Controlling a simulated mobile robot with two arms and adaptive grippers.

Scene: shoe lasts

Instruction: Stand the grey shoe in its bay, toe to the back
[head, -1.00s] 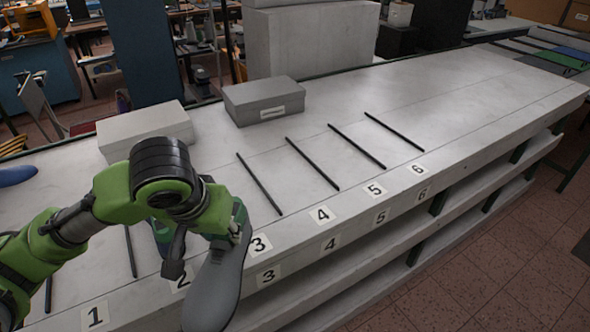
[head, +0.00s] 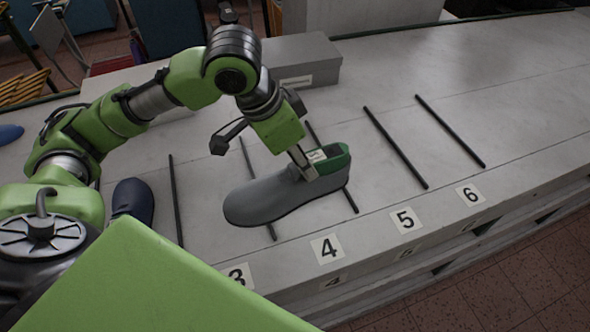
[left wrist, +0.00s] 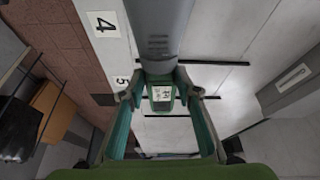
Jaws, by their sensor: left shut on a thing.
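The grey shoe (head: 265,198) has a green lining and shows in the head view, toe to the left and heel to the right. It lies across two black divider strips above the bays numbered 3 and 4, seemingly lifted; the gap below is hard to judge. My left gripper (head: 305,168) is shut on the shoe at its opening, near the heel. The left wrist view shows the grey shoe (left wrist: 158,18) between the green fingers of my left gripper (left wrist: 160,88). A white label shows at the opening. My right gripper is out of view.
Number cards 4 (head: 327,248), 5 (head: 405,220) and 6 (head: 470,194) mark the counter's front edge. Black strips (head: 395,147) divide the bays. A navy shoe (head: 133,199) lies to the left. A grey box (head: 310,60) stands behind. The counter on the right is clear.

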